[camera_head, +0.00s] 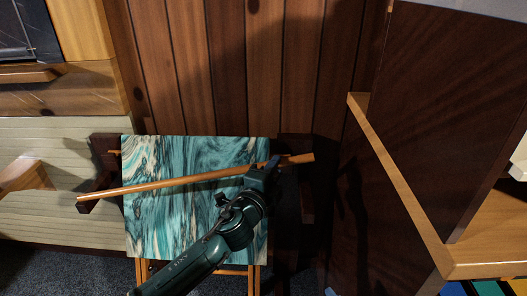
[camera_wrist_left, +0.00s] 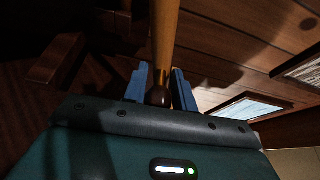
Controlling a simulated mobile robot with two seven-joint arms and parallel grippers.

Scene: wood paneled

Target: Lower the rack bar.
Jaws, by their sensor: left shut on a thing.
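The rack bar (camera_head: 150,187) is a long, light orange-brown wooden rod. It slants across the head view, with its right end higher in the picture than its left. My left gripper (camera_head: 262,170) is shut on the bar nearer its right end. In the left wrist view, the bar (camera_wrist_left: 165,35) runs between the blue fingers of my left gripper (camera_wrist_left: 160,88). A dark wooden bracket (camera_head: 98,190) is by the bar's left end; I cannot tell whether they touch. Another dark support (camera_head: 305,190) is near the right end. My right gripper is not in view.
A teal marbled panel (camera_head: 160,235) lies below the bar. Wood paneling (camera_head: 210,70) rises behind. A tall dark wooden panel (camera_head: 430,110) with a light edge strip (camera_head: 395,180) stands close on the right. A pale slatted unit (camera_head: 60,140) is at left.

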